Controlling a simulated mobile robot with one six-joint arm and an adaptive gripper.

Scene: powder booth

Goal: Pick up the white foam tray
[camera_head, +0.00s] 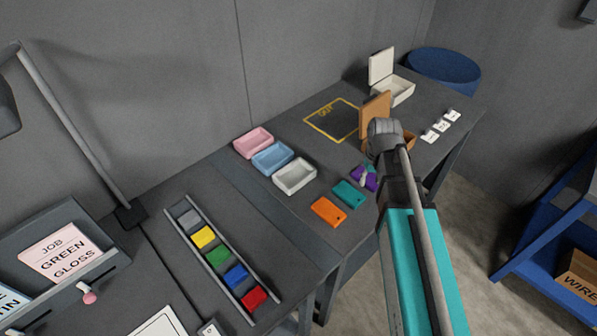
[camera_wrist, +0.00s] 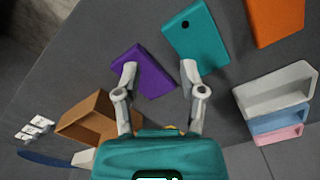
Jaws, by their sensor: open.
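The white foam tray (camera_head: 299,186) is a shallow, open, rounded box on the grey bench in the head view, in a row with a blue tray (camera_head: 272,158) and a pink tray (camera_head: 253,142). In the wrist view the white tray (camera_wrist: 276,80) lies at the right, well to the side of the fingers. My gripper (camera_wrist: 158,70) is open and empty, its fingers apart above a purple plate (camera_wrist: 140,75). The purple plate is partly hidden by my gripper in the head view.
Teal (camera_head: 349,194) and orange (camera_head: 328,211) plates lie between my gripper and the white tray. A brown open box (camera_head: 376,107), a white lidded box (camera_head: 399,92) and small white pieces (camera_head: 441,126) stand farther back. A yellow-outlined area (camera_head: 333,121) is empty. A rack of coloured blocks (camera_head: 219,257) is at left.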

